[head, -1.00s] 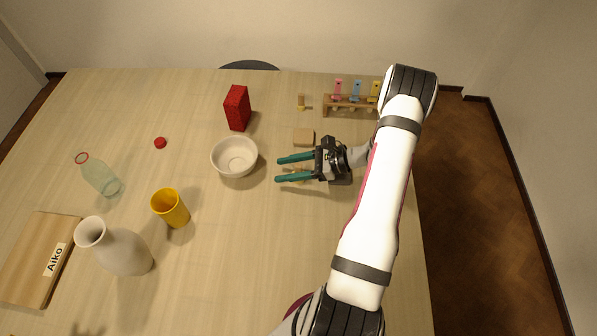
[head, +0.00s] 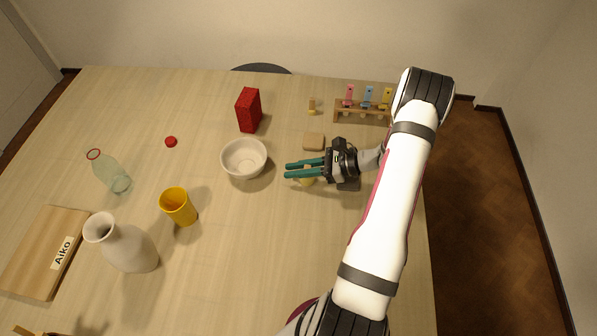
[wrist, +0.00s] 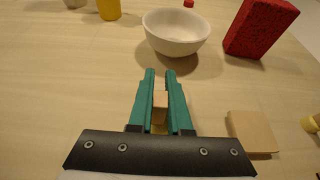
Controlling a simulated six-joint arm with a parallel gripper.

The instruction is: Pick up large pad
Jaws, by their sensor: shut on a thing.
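My gripper (head: 288,170) is low over the table, to the right of the white bowl. In the wrist view its two green fingers (wrist: 160,86) are shut on the wooden handle (wrist: 160,98) of a pad. The pad's pale yellow lower part (head: 306,181) shows below the fingers in the head view; the rest is hidden by the gripper. A smaller piece of like form (head: 312,106), with a wooden top and yellowish base, stands farther back. It is partly visible at the wrist view's right edge (wrist: 309,124). I cannot tell whether the held pad touches the table.
A flat tan block (head: 313,141) lies just behind my gripper. The white bowl (head: 244,158) is in front of the fingertips, with a red box (head: 249,109) behind it. A rack (head: 360,115) with coloured items stands at the back right. A yellow cup (head: 178,206) is farther left.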

